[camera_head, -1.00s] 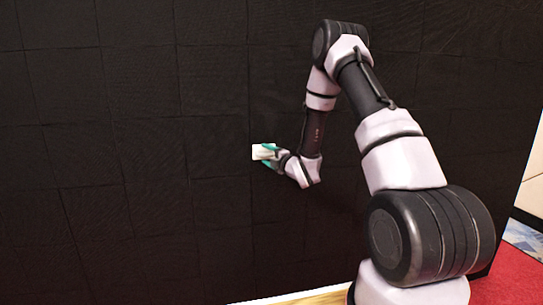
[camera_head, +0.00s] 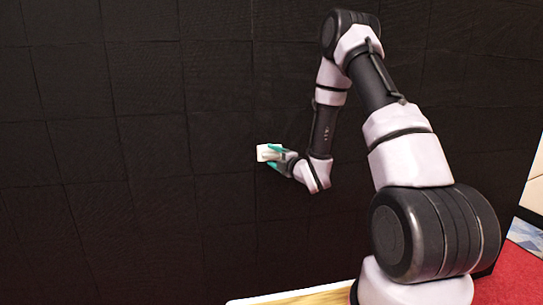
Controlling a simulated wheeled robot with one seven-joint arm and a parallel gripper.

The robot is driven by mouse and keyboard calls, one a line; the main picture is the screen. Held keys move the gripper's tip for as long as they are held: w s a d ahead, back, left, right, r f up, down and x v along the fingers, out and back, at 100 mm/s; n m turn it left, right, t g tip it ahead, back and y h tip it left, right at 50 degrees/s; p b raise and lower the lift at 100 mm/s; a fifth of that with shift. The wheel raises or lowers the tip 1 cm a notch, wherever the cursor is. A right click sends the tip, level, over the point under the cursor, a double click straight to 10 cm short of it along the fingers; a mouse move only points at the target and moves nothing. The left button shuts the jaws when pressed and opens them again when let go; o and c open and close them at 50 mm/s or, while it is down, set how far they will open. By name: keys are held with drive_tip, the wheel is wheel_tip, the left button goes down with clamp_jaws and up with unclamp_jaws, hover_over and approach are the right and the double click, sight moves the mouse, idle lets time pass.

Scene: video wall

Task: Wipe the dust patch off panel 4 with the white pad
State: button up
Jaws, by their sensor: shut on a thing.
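My gripper (camera_head: 277,158), with teal fingertips, is shut on the white pad (camera_head: 265,152). The pad is a small pale block held at the face of the black panel wall (camera_head: 130,150); I cannot tell whether it touches. The wall is split by thin seams into a grid of dark panels. No panel number can be read, so I cannot tell which one is panel 4. I see no dust patch on the part of the wall in view; my arm hides some of the right side.
A pale wooden surface with a white edge (camera_head: 290,298) lies at the bottom, by my arm's base. Red floor (camera_head: 515,275) shows at lower right, beyond the wall's right edge. The wall left of the pad is unobstructed.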

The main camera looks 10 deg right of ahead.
drive_tip(key=shift+s, duration=1.5)
